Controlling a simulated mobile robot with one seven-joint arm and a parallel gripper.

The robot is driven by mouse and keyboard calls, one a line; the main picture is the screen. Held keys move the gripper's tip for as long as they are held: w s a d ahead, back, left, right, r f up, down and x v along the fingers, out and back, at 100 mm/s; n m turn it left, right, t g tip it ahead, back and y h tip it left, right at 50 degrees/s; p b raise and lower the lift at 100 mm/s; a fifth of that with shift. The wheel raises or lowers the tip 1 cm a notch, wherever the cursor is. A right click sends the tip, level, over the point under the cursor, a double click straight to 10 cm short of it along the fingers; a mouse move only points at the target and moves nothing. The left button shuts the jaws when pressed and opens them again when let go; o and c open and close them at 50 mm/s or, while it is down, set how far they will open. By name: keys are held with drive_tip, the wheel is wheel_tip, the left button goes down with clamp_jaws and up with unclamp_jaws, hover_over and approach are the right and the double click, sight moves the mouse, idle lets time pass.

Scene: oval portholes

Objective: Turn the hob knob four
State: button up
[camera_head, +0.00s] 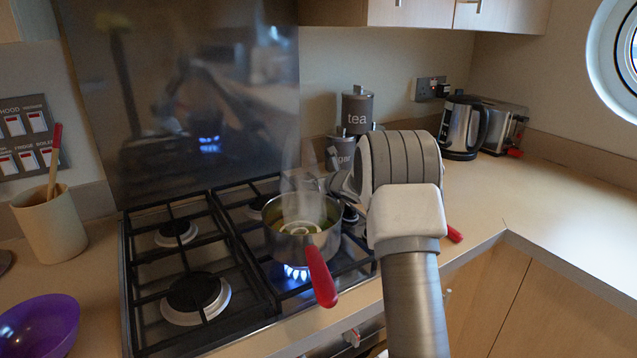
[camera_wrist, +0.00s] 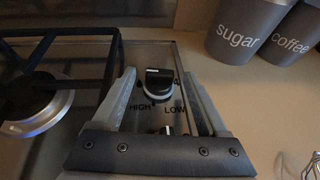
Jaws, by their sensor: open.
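The hob knob four (camera_wrist: 158,84) is black with a pale rim and sits on the hob's dark panel, with a partly covered "4" and the words HIGH and LOW beside it. My gripper (camera_wrist: 157,76) is open, with one finger on each side of this knob in the wrist view. I cannot tell whether either finger touches it. A second knob (camera_wrist: 167,130) is mostly hidden by my gripper's palm. In the head view my gripper (camera_head: 340,178) is over the hob's right side, and my wrist hides most of the knobs.
A steaming pan (camera_head: 290,240) with a red handle (camera_head: 320,276) stands over a lit blue flame (camera_head: 295,272), close left of my gripper. The tea canister (camera_head: 357,110), kettle (camera_head: 463,127) and toaster (camera_head: 503,120) stand behind. The right worktop (camera_head: 570,210) is clear.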

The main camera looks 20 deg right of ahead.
drive_tip(key=v, duration=1.7)
drive_tip(key=shift+s, duration=0.2)
drive_tip(key=shift+r, duration=0.15)
drive_tip(key=shift+c, duration=0.2)
